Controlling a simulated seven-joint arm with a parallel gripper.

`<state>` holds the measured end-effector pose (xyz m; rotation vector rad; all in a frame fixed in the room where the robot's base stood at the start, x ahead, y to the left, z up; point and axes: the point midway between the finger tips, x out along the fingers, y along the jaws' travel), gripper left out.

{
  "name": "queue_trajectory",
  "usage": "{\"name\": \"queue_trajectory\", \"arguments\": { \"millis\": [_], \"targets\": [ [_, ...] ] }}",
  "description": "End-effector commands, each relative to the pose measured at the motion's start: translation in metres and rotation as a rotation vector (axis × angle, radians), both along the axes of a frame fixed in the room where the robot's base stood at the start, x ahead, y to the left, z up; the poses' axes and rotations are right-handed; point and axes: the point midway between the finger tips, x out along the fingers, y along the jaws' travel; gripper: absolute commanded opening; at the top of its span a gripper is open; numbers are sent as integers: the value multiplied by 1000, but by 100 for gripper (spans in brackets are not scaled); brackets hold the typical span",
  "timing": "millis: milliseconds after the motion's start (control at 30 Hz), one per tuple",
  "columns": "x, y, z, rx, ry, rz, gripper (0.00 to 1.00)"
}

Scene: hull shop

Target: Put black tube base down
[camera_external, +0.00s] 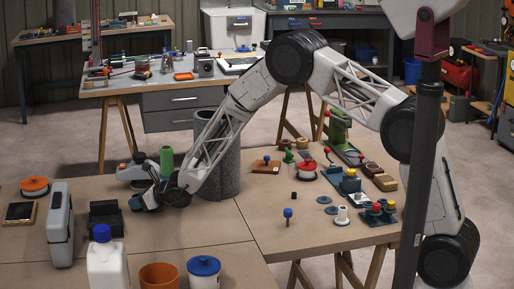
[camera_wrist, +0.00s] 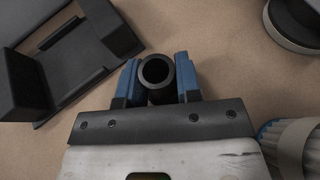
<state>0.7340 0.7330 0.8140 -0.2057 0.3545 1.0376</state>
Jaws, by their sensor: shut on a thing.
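My gripper (camera_wrist: 158,80) has its blue fingers closed on the two sides of a black tube (camera_wrist: 157,69). In the wrist view the tube's round open end faces the camera, so I look into its hollow. Its far end is hidden, and I cannot tell whether it touches the table. In the external view my gripper (camera_external: 137,202) is low over the left part of the wooden table (camera_external: 150,238), just behind a black holder-like object (camera_external: 106,218). The tube cannot be made out clearly there.
The black object also shows at upper left in the wrist view (camera_wrist: 75,62). A grey upright device (camera_external: 60,225), a white bottle (camera_external: 107,265) and an orange cup (camera_external: 159,276) stand nearby. A large grey cylinder (camera_external: 230,155) and a green cylinder (camera_external: 166,160) stand behind.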

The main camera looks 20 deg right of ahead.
Motion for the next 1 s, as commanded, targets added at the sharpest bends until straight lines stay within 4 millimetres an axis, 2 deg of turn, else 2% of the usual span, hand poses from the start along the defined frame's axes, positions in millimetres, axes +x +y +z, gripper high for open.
{"name": "queue_trajectory", "arguments": {
  "millis": [100,133,300,700,1000],
  "targets": [
    [0,0,-3,0,0,0,7],
    [0,0,-3,0,0,0,35],
    [0,0,-2,0,0,0,57],
    [0,0,1,0,0,0,57],
    [-8,-14,7,0,0,0,57]
  ]
}}
